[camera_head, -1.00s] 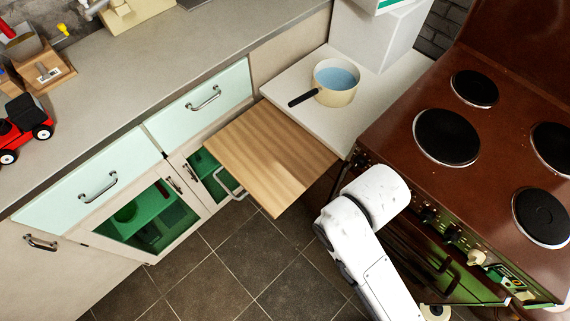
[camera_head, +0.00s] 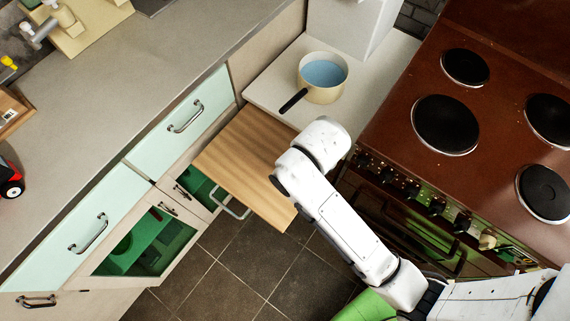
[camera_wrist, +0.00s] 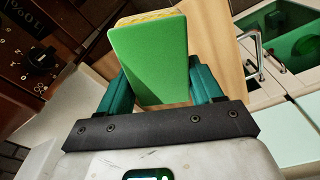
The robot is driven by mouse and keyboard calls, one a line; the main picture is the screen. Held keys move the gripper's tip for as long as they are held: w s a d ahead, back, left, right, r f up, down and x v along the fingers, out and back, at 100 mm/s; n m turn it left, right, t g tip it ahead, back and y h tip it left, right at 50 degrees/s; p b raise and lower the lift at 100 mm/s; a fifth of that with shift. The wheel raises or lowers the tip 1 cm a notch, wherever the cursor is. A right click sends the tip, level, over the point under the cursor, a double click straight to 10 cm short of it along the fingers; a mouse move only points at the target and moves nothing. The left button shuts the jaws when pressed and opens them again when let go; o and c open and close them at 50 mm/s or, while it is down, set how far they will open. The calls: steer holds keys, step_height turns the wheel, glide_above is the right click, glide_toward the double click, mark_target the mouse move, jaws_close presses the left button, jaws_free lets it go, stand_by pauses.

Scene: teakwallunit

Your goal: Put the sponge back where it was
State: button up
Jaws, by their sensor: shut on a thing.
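The sponge (camera_wrist: 148,52), green with a yellow layer along its far edge, is held in my gripper (camera_wrist: 160,72) in the wrist view. The teal fingers are shut on its two sides, and it sticks out beyond them. In the head view, my white arm reaches up from the lower right to the right edge of the wooden pull-out board (camera_head: 245,155). My gripper and the sponge cannot be made out there. The board also shows behind the sponge in the wrist view (camera_wrist: 222,45).
A pan (camera_head: 323,78) of blue liquid stands on the white counter (camera_head: 272,88) behind the board. The brown stove (camera_head: 400,140) is at the right. Pale green drawers (camera_head: 185,118) and a glass-fronted cabinet (camera_head: 140,245) are at the left. The board's visible top is bare.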

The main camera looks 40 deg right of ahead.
steer(key=w+f, duration=0.6)
steer(key=w, duration=0.1)
steer(key=shift+a+f, duration=0.25)
steer(key=shift+f, duration=0.1)
steer(key=shift+w+f, duration=0.15)
steer(key=shift+f, duration=1.55)
steer(key=shift+f, duration=0.15)
steer(key=o, duration=1.2)
steer(key=shift+o, duration=0.2)
